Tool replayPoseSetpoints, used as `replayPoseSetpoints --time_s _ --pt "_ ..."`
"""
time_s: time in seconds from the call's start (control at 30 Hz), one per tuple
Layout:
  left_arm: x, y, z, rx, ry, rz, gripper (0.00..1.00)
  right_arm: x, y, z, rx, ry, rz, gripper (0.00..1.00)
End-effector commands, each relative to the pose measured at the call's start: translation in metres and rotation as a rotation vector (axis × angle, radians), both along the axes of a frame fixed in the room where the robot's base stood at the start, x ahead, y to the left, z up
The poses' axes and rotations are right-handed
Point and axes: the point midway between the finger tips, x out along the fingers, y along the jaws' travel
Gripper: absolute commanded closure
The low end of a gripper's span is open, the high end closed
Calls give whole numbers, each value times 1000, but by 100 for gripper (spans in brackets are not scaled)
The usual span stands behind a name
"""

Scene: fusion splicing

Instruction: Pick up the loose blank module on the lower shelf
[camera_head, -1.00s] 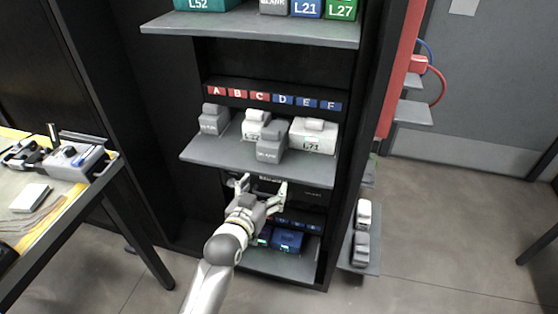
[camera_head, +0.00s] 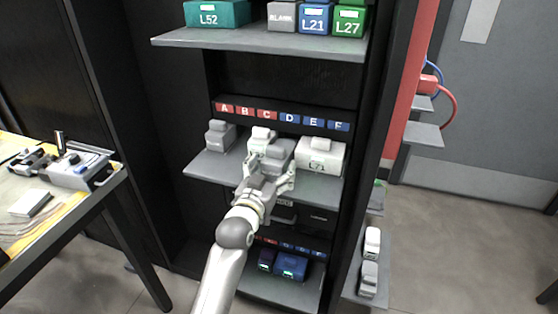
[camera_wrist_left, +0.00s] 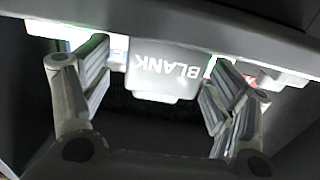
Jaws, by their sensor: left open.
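The grey blank module (camera_head: 279,152) stands at the front edge of the shelf (camera_head: 212,168) below the A–F label strip. My left gripper (camera_head: 270,178) is open in front of it, with its fingers reaching up toward the module and partly covering its lower part. In the left wrist view, the module's face with the word BLANK (camera_wrist_left: 165,70) lies between the two spread fingers of the gripper (camera_wrist_left: 158,85). A gap shows on both sides, so I see no grip. My right gripper is in neither view.
A grey module (camera_head: 220,136) stands left on the same shelf. A white module (camera_head: 262,135) is close behind the blank one, and a larger white module (camera_head: 320,155) is close on its right. Above is a shelf (camera_head: 260,40) with labelled modules; below, a blue module (camera_head: 291,266).

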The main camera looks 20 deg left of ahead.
Motion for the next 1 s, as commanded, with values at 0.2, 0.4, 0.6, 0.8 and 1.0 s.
replayPoseSetpoints --time_s 0.2,0.4,0.6,0.8,1.0 --pt "29 2 -2 2 0 0 20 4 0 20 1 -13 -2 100" --pt "36 1 -1 2 0 0 20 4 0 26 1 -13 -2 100" --pt "36 1 -1 2 0 0 27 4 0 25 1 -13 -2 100" --pt "36 1 -1 2 0 0 53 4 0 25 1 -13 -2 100" --pt "36 1 -1 1 -1 0 71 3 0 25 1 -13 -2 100"
